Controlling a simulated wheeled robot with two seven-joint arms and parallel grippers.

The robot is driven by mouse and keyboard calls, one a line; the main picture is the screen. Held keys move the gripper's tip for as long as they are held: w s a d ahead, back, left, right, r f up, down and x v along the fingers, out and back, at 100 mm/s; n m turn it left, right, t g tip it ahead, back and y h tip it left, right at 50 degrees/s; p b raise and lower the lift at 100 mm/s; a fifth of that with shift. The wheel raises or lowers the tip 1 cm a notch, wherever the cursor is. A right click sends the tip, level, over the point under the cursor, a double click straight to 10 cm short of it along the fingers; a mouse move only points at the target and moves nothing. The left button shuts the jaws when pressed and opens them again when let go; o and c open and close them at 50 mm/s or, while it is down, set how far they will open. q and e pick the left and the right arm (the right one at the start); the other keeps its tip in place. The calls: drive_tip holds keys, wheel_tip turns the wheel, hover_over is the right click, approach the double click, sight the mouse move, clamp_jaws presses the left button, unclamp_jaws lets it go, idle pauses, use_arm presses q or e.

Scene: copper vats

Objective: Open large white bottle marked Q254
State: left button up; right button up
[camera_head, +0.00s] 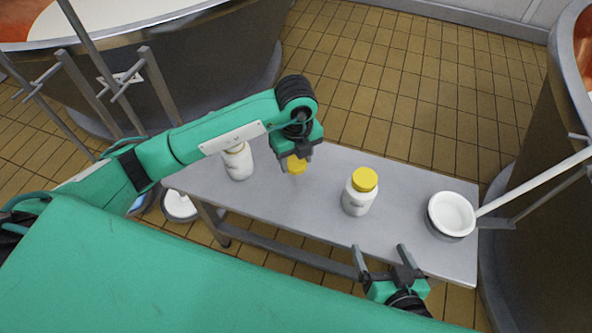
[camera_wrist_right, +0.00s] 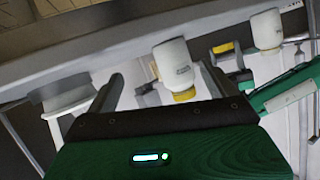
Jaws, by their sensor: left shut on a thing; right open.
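A white bottle (camera_head: 238,162) stands upright on the grey table; my left arm hides part of its top, and no cap shows on it. It also shows, uncapped, in the right wrist view (camera_wrist_right: 265,28). My left gripper (camera_head: 297,158) is shut on a yellow cap (camera_head: 297,166), held to the right of this bottle and apart from it. A second white bottle (camera_head: 356,199) with a yellow cap on stands upright mid-table; it also shows in the right wrist view (camera_wrist_right: 174,63). The bottle labels are too small to read. My right gripper (camera_head: 385,262) is open and empty at the table's front edge.
A white bowl-like container (camera_head: 452,213) stands at the table's right end, near a light bar. The grey table (camera_head: 300,212) has free room between the bottles. Large metal vats stand at left and right. A white round object (camera_head: 180,206) is below the table's left end.

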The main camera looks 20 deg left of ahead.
sight(296, 162)
use_arm(q)
wheel_tip(296, 162, down, 4)
drive_tip(key=shift+f+b, duration=0.15)
drive_tip(key=shift+b, duration=0.3)
drive_tip(key=shift+f, duration=0.2)
use_arm(e)
drive_tip(key=shift+a+r+t+y, duration=0.4)
drive_tip(key=shift+a+t, duration=0.2)
drive_tip(key=shift+w, duration=0.1)
use_arm(q)
drive_tip(key=shift+f, duration=0.1)
drive_tip(key=o, duration=1.1)
use_arm(e)
drive_tip(key=shift+w+r, duration=0.15)
drive_tip(key=shift+r, duration=0.05)
